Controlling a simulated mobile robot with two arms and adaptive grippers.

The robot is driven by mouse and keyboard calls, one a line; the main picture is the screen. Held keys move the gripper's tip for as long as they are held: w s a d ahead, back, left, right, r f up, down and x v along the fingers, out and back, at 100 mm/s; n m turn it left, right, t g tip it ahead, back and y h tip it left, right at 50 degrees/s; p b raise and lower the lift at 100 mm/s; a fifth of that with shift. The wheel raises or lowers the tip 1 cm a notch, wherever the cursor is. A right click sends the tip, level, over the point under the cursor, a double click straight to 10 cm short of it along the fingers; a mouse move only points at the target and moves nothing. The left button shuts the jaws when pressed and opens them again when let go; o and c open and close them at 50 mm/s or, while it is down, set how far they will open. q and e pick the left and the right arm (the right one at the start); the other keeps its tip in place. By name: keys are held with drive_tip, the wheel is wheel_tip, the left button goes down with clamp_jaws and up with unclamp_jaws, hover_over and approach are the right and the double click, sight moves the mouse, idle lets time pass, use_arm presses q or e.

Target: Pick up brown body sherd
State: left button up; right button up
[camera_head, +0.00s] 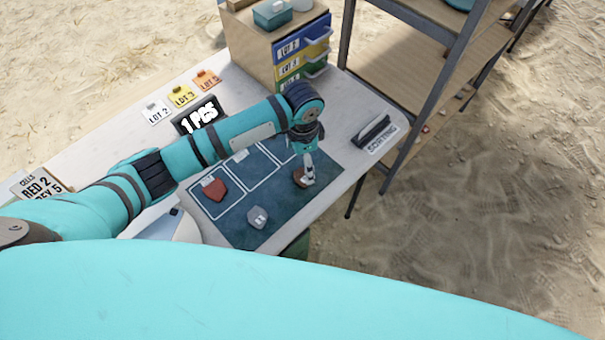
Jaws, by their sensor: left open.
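A brown sherd (299,178) lies near the right end of the blue sorting mat (235,229). My left gripper (308,181) points down right at this sherd, and its fingers cover part of it. The gripper is open; whether the fingers touch the sherd cannot be told. A red-brown sherd (214,189) lies on the mat to the left. A grey piece (257,217) lies near the mat's front edge. My right gripper is out of view.
A wooden drawer cabinet (250,50) with coloured lot drawers stands at the back. Lot cards (181,96) and a black counter display (198,115) stand behind my left arm. A metal-framed shelf (400,75) stands beyond the table's right end.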

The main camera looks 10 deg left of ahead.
sight(302, 177)
use_arm(q)
drive_tip(key=shift+s+f, duration=0.15)
drive_tip(key=shift+f, duration=0.35)
drive_tip(key=f, duration=0.2)
drive_tip(key=f+p, duration=0.1)
drive_tip(key=f, duration=0.1)
drive_tip(key=shift+s+f, duration=0.2)
drive_tip(key=shift+f, duration=0.25)
drive_tip(key=c, duration=1.2)
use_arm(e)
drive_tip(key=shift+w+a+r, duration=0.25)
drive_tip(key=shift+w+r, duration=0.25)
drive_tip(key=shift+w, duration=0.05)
